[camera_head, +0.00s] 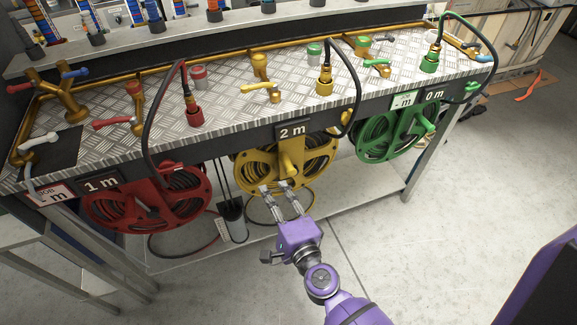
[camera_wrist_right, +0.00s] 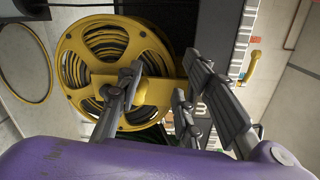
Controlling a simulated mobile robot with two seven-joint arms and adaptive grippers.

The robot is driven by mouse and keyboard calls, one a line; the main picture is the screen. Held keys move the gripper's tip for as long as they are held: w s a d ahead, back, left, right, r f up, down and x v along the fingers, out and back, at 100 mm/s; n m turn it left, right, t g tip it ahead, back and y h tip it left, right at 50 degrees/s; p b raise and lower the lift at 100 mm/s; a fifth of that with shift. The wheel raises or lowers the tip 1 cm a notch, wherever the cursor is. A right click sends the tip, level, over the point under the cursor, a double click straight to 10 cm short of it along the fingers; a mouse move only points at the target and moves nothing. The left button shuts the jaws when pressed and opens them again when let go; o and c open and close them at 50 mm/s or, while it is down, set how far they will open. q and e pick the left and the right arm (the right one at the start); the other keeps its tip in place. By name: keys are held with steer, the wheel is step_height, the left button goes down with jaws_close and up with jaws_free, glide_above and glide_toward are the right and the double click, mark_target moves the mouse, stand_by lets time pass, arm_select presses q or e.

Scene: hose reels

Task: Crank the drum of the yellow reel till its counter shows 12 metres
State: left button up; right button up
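The yellow reel (camera_head: 255,162) hangs under the bench's front edge. Its counter (camera_head: 293,131) above it reads 2 m. The yellow crank (camera_head: 289,163) sticks out at the front of the drum. My right gripper (camera_head: 276,188) is in front of the reel's lower part, its fingers apart. In the right wrist view the reel (camera_wrist_right: 72,65) shows behind the fingers. The crank (camera_wrist_right: 158,91) shows in the gap between the spread fingers (camera_wrist_right: 162,72); I cannot tell whether they touch it. My left gripper is not in view.
A red reel (camera_head: 100,212) with counter 1 m (camera_head: 101,184) hangs to the left, a green reel (camera_head: 370,150) with counter 0 m (camera_head: 433,95) to the right. Taps and hose fittings stand on the metal bench top (camera_head: 225,105). The floor (camera_head: 450,230) at right front is clear.

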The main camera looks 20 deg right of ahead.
mark_target(288, 170)
steer(key=w+d+f+m+h, duration=0.2)
steer(key=w+m, duration=0.1)
steer(key=w, duration=0.1)
steer(key=w+d+f+m+g+h, duration=0.1)
steer(key=w+d+f+m+h, duration=0.1)
steer(key=w+d+m, duration=0.1)
steer(key=w+d+f+m+g+h+b, duration=0.1)
steer(key=w+d+m+h, duration=0.1)
steer(key=w, duration=0.4)
steer(key=shift+d+f+m, duration=0.4)
steer(key=shift+d+m, duration=0.1)
steer(key=shift+m, duration=0.2)
steer(key=c, duration=0.8)
steer(key=shift+s+a+f, duration=0.1)
steer(key=shift+f, duration=0.05)
jaws_close()
